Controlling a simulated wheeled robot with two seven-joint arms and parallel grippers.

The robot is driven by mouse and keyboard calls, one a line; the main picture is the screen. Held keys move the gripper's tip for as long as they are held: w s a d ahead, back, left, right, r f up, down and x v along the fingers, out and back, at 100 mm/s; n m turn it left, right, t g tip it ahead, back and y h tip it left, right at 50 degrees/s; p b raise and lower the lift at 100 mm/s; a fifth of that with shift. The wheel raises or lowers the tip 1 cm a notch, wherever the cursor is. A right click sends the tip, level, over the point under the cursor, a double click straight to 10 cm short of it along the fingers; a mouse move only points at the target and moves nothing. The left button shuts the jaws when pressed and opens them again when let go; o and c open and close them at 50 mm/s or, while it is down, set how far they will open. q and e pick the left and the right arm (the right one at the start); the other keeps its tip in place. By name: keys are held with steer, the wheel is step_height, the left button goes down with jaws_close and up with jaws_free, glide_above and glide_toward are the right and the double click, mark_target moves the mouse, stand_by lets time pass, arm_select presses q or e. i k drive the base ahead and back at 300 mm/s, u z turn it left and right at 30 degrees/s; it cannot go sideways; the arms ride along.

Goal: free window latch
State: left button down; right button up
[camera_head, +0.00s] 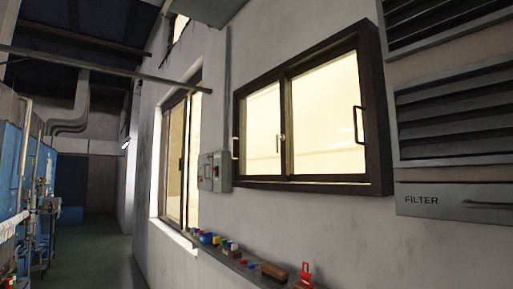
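A sliding window (337,178) with a dark frame is set in the grey wall right of centre, with two bright yellowish panes. A small pale fitting, likely the latch (282,138), sits on the upright bar between the panes. It is too small to tell whether it is locked or free. The window looks shut. Neither of my grippers is in view.
A narrow ledge (232,262) below the window holds several small coloured items, a brown block (275,272) and a red object (305,274). A grey electrical box (215,171) is on the wall left of the window. Louvred vents (455,115) are at right. A corridor floor (90,255) is open at left.

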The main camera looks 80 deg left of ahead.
mark_target(281, 137)
steer(key=u, duration=4.2)
steer(key=i, duration=1.4)
steer(key=z, duration=2.75)
